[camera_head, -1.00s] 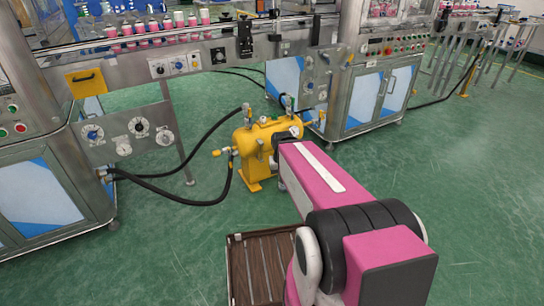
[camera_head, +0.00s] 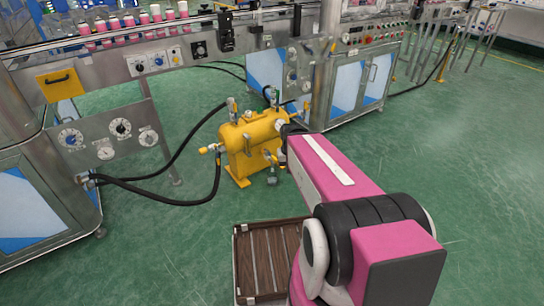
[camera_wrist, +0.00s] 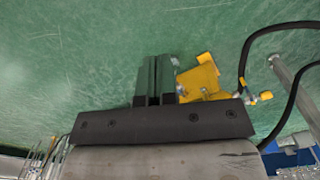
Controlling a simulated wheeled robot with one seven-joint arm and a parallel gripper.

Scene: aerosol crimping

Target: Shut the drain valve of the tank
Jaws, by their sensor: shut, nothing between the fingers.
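The yellow tank (camera_head: 242,140) stands on the floor left of my arm's far end in the head view. A small fitting with a yellow part (camera_head: 268,156) and a grey lower part (camera_head: 272,178) shows at its front right, low down; it looks like the drain valve, but its setting is too small to read. In the wrist view the tank (camera_wrist: 202,78) is partly hidden behind my gripper's body. My gripper (camera_wrist: 154,62) is shut and empty, its fingers left of the tank, apart from a small grey piece (camera_wrist: 175,62).
Black hoses (camera_head: 165,175) run from the tank's left side to the left cabinet (camera_head: 45,200). A steel cabinet (camera_head: 345,95) stands behind right. A brown slatted tray (camera_head: 268,262) lies by my arm. Green floor is open at right and front left.

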